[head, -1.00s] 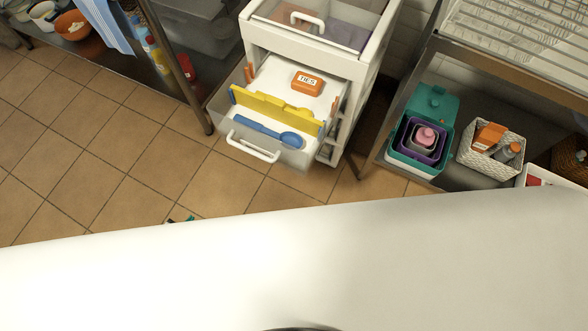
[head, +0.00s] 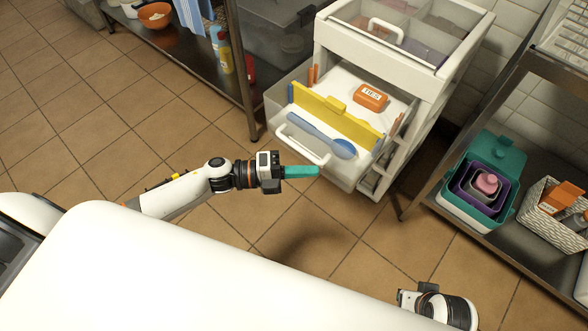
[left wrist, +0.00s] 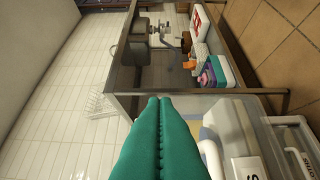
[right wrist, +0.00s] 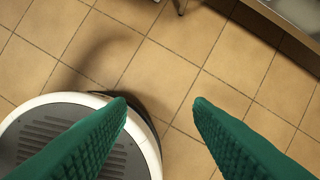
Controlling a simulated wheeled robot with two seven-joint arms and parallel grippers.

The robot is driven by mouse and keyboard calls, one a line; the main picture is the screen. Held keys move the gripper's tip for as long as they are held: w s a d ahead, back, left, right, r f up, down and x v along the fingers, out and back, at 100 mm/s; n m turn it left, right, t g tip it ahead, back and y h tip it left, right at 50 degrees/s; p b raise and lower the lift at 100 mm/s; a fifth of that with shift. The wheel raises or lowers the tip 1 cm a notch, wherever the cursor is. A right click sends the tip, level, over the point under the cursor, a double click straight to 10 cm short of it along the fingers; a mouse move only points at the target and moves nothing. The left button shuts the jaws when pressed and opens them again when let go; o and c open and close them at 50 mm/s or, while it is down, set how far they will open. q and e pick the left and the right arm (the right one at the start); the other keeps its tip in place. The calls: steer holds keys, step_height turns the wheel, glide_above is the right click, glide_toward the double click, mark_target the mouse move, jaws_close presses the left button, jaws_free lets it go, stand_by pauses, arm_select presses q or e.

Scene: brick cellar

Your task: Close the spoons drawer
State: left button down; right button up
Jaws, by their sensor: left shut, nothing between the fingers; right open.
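The pulled-out drawer (head: 343,176) of the white cart is translucent, with a white front handle (head: 300,141). A blue spoon (head: 318,135) lies in its front part, before a yellow divider (head: 352,122). My left gripper (head: 318,171) is shut and empty, its teal tip close to the handle's right end; I cannot tell whether they touch. In the left wrist view the shut fingers (left wrist: 160,103) are left of a white handle (left wrist: 211,160). A partly readable label shows at lower right. My right gripper (right wrist: 160,104) is open and empty above the floor.
The white cart (head: 425,85) has a compartmented top with another handle. An orange box (head: 370,96) lies behind the divider. Metal shelving stands left (head: 243,80) and right (head: 418,195), the right one holding a teal bin (head: 497,155) and wicker basket (head: 535,215). Tiled floor before the cart is clear.

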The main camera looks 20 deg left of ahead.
mark_target(354, 157)
arm_select(q)
steer(key=w+d, duration=0.5)
steer(key=shift+d, duration=0.1)
steer(key=shift+w+d+b, duration=0.15)
steer(key=shift+w+b, duration=0.15)
steer(key=shift+w, duration=0.1)
arm_select(e)
steer(key=shift+v, duration=1.1)
steer(key=shift+w, duration=0.2)
